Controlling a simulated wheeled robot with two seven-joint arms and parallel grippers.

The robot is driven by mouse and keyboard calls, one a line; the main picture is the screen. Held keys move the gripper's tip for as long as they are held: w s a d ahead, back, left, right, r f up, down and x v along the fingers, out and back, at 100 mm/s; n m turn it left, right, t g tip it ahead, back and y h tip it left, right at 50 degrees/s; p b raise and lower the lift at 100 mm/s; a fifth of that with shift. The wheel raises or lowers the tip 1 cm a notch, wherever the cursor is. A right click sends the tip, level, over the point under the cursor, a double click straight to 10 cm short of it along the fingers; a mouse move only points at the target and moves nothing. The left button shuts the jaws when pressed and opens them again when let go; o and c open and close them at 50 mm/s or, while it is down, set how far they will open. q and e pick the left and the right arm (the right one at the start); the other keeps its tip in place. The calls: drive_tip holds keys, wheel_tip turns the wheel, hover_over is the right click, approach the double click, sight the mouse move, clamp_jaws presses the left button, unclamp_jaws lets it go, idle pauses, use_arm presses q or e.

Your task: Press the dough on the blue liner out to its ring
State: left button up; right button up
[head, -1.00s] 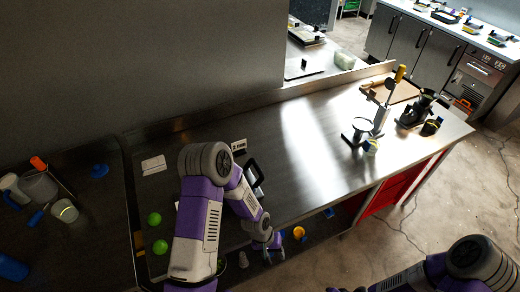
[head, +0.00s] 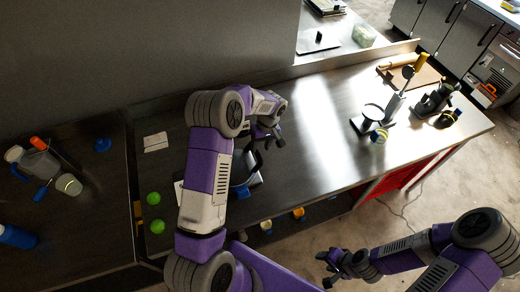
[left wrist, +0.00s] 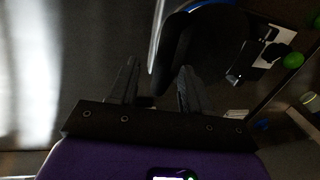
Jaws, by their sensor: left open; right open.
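My left gripper (head: 268,140) is open over the counter, beside a black device with a handle (head: 248,182) partly hidden behind my arm. Two green balls (head: 153,198) (head: 157,226) lie at the left end of the counter; one green ball also shows in the left wrist view (left wrist: 292,60). I make out no dough or ring. My right gripper (head: 328,268) is open over the floor.
The mid-counter (head: 315,135) is clear. A white card (head: 155,142) lies back left; a jug (head: 40,165) stands on the left counter.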

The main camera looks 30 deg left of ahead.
use_arm(q)
drive_tip(key=shift+s+a+f, duration=0.1)
drive_tip(key=shift+s+f, duration=0.05)
drive_tip(key=shift+f, duration=0.8)
drive_tip(key=shift+s+a+f, duration=0.1)
drive_tip(key=shift+f, duration=0.85)
drive_tip(key=shift+s+r, duration=0.1)
clamp_jaws()
